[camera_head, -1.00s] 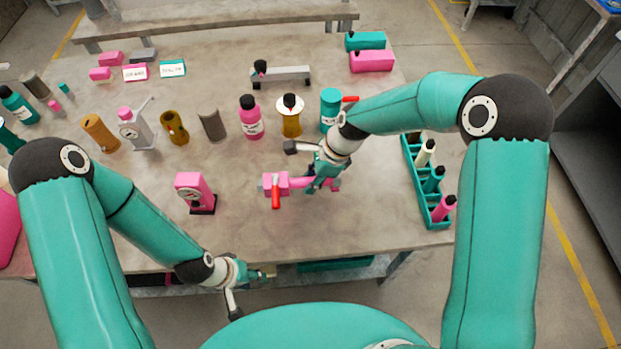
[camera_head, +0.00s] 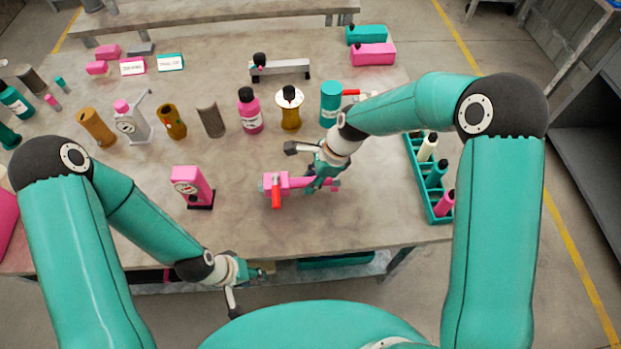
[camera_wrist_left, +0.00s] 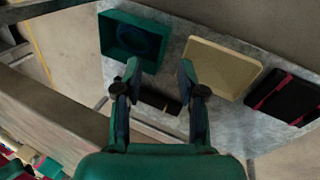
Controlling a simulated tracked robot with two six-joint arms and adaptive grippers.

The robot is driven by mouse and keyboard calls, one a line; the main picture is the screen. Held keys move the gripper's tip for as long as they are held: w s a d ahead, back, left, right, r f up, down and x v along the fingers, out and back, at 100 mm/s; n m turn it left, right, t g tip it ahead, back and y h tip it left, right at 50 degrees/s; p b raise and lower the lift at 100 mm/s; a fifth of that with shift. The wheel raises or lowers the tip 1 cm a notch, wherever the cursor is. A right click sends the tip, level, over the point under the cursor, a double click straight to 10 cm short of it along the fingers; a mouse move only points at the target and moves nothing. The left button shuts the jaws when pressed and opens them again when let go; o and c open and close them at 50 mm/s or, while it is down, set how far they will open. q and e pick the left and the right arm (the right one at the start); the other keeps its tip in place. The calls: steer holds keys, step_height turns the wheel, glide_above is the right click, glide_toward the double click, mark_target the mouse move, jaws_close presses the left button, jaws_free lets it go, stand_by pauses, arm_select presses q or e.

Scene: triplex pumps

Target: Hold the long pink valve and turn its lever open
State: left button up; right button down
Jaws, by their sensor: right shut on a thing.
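The long pink valve (camera_head: 293,182) lies on the table in front of me in the head view. Its red lever (camera_head: 276,194) is at the left end and points toward me. My right gripper (camera_head: 318,178) is shut on the valve's right part, and its fingers hide some of the body there. My left gripper (camera_head: 252,285) is low at the table's front edge, apart from the valve. In the left wrist view its two fingers (camera_wrist_left: 160,80) are spread with nothing between them.
A pink gauge block (camera_head: 192,187) stands left of the valve. A teal rack (camera_head: 428,190) with several small bottles stands to the right. Bottles and cylinders line the table behind. The left wrist view shows a lower shelf with a green bin (camera_wrist_left: 135,38) and a beige tray (camera_wrist_left: 222,66).

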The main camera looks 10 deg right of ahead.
arm_select(q)
steer(key=shift+f+b, duration=0.4)
steer(key=shift+b, duration=0.05)
arm_select(e)
steer(key=shift+s+f, duration=0.1)
steer(key=shift+f, duration=0.5)
